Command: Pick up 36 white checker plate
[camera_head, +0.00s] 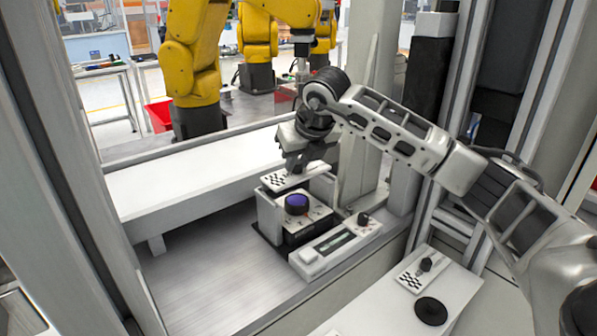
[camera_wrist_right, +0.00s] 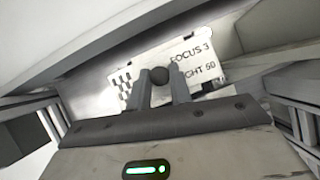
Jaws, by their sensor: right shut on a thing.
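My right gripper (camera_head: 297,165) is shut on the dark round knob of a white checker plate (camera_head: 278,181). In the head view the plate's black-and-white checker end sticks out to the left below the gripper, and its other end is partly hidden. In the right wrist view, the fingers (camera_wrist_right: 164,90) close around the knob of the plate (camera_wrist_right: 190,58). Any number 36 cannot be made out. My left gripper is not in view.
Under the plate stands a device with a blue-black lens (camera_head: 297,204). A box with a small display (camera_head: 335,243) is beside it. A second checker plate (camera_head: 411,284) and a black disc (camera_head: 430,311) lie on the front white table. Metal posts frame the cell.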

